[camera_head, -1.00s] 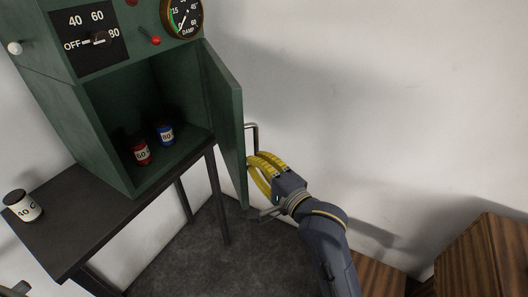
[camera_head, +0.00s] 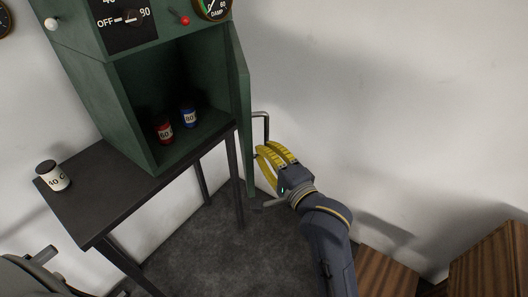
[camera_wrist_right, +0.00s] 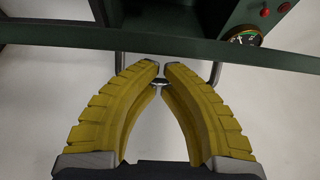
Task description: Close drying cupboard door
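The green drying cupboard (camera_head: 105,95) stands on a dark table with its door (camera_head: 241,110) open. The door is hinged at the right of the opening and appears nearly edge-on in the head view. A grey bar handle (camera_head: 267,125) sticks out from its right side. My right gripper (camera_head: 260,153) has its yellow fingers at the handle. In the wrist view, the fingertips (camera_wrist_right: 160,67) almost meet, with the handle's legs (camera_wrist_right: 215,72) showing either side and the door edge (camera_wrist_right: 250,50) beyond. The fingers partly hide the handle's bar; a firm grip is not visible. My left gripper is out of view.
A white jar (camera_head: 53,176) stands on the dark table (camera_head: 95,207). Wooden furniture (camera_head: 490,265) is at lower right, and a grey object (camera_head: 35,277) at lower left. Floor before the cupboard is clear.

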